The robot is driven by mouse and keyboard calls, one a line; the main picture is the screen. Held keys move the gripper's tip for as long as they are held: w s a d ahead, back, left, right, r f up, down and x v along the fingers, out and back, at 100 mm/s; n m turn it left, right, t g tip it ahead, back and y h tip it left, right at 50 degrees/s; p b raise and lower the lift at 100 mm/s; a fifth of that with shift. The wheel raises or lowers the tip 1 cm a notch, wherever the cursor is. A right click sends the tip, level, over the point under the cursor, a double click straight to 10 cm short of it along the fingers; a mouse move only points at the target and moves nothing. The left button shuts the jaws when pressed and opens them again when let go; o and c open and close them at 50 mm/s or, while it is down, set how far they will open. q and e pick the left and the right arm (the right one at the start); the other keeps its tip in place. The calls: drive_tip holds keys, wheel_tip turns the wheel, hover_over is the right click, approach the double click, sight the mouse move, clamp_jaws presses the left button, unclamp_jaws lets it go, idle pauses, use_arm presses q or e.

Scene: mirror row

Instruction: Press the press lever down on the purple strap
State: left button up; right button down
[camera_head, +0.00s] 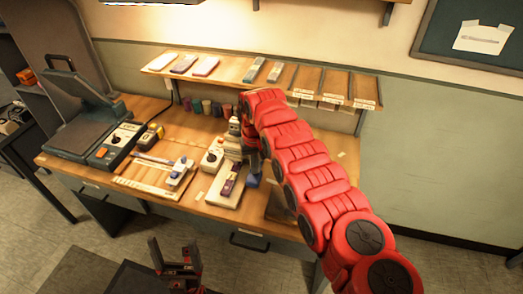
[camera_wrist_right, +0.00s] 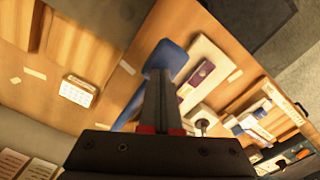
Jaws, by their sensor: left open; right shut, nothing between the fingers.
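The purple strap (camera_head: 229,186) lies on the pale base of the press (camera_head: 222,198) near the table's front edge; it also shows in the right wrist view (camera_wrist_right: 197,76). A blue lever with a wide end (camera_wrist_right: 168,56) is beside the strap, and a bit of it shows in the head view (camera_head: 252,180). My right gripper (camera_wrist_right: 160,72) is shut and empty, its fingertips overlapping the lever in the wrist view; I cannot tell whether they touch. In the head view my red arm mostly hides that gripper. My left gripper (camera_head: 174,246) is open and empty, low in front of the table.
A large heat-press-like machine (camera_head: 85,112) stands at the table's left. A white device with a blue part (camera_head: 178,172) is left of the press. Several coloured spools (camera_head: 207,106) stand behind, under a shelf (camera_head: 228,72) with strips. A white calendar-like card (camera_wrist_right: 78,91) lies behind.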

drive_tip(key=shift+f+b, duration=0.35)
drive_tip(key=shift+f, duration=0.25)
drive_tip(key=shift+r, duration=0.1)
wheel_tip(320, 180, up, 3)
drive_tip(key=p, duration=0.2)
drive_tip(key=shift+p, duration=0.3)
wheel_tip(320, 180, up, 2)
drive_tip(key=shift+r+p, duration=0.25)
drive_tip(key=shift+p, duration=0.35)
drive_tip(key=shift+r, duration=0.9)
wheel_tip(320, 180, up, 8)
drive_tip(key=p, duration=0.1)
drive_tip(key=shift+f, duration=0.2)
